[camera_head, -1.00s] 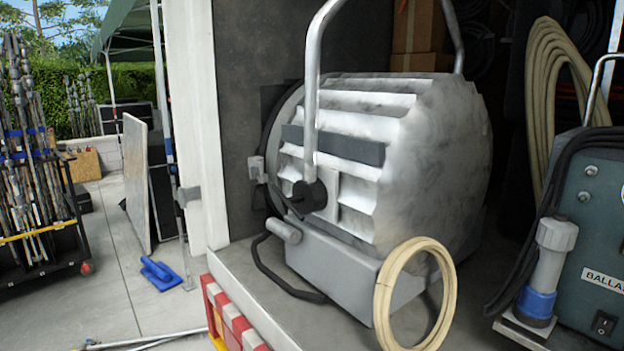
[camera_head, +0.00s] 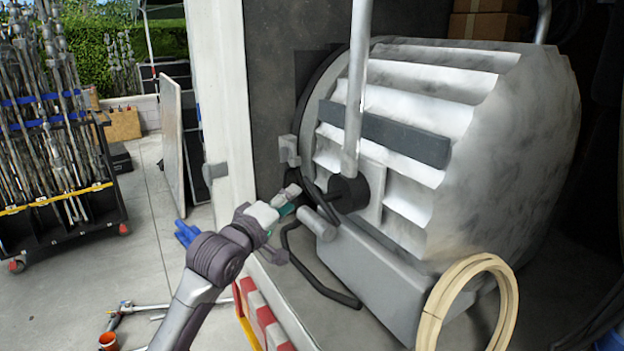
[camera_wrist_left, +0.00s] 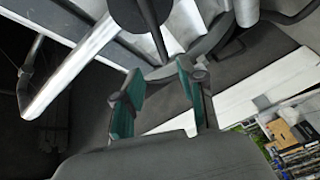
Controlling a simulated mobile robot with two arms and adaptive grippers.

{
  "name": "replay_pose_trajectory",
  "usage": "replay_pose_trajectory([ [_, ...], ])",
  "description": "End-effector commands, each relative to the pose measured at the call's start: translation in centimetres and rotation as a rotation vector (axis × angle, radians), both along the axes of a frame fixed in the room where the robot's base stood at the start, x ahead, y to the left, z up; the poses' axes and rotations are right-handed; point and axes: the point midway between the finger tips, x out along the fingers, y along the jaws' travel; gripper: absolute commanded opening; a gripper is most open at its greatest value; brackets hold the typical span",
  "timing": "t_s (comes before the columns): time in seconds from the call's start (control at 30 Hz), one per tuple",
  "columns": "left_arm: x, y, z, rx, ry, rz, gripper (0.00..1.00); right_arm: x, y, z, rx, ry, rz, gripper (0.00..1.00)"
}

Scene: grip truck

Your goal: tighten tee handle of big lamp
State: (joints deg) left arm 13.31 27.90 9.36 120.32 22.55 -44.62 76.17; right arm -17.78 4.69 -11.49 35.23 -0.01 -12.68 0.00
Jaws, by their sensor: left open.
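The big lamp (camera_head: 430,130) is a large grey and white ribbed housing on the truck floor, with a metal yoke. The black tee handle (camera_head: 350,192) sits at the yoke's pivot on the lamp's side. In the left wrist view the tee handle (camera_wrist_left: 153,28) is a dark bar hanging from a round black hub at the top. My left gripper (camera_head: 290,200) is just left of the tee handle, open and empty. In the left wrist view its green-padded fingers (camera_wrist_left: 160,88) are apart, below the tee handle's bar and not touching it. My right gripper is not in view.
A black cable loops beside the lamp's base. A coiled cream cable (camera_head: 432,318) lies at front right. The white door post (camera_head: 224,100) and the truck's red-white edge (camera_head: 262,318) are near my left arm. A stand cart (camera_head: 60,180) is at far left.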

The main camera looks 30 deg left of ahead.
Motion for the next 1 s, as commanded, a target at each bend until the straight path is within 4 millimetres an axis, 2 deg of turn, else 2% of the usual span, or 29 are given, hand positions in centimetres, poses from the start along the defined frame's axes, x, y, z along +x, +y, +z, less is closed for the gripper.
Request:
replay_pose_trajectory([
  [0.03,1.2,0.0,0.4,0.0,0.001,0.0,0.4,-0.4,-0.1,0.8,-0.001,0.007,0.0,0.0],
  [0.17,4.0,0.0,0.5,0.001,0.001,0.0,0.4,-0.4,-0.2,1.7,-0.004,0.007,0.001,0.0],
  [0.4,7.9,0.0,0.3,0.002,0.001,0.001,0.4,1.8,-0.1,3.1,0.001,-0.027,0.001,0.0],
  [0.6,9.1,-0.1,0.0,0.002,0.0,0.0,0.4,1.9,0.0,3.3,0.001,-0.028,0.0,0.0],
  [0.87,9.2,-0.1,0.0,0.003,0.0,0.0,0.4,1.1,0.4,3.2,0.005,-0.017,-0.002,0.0],
  [1.0,9.2,-0.1,0.0,0.003,0.0,0.0,0.19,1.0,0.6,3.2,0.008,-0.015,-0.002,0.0],
])
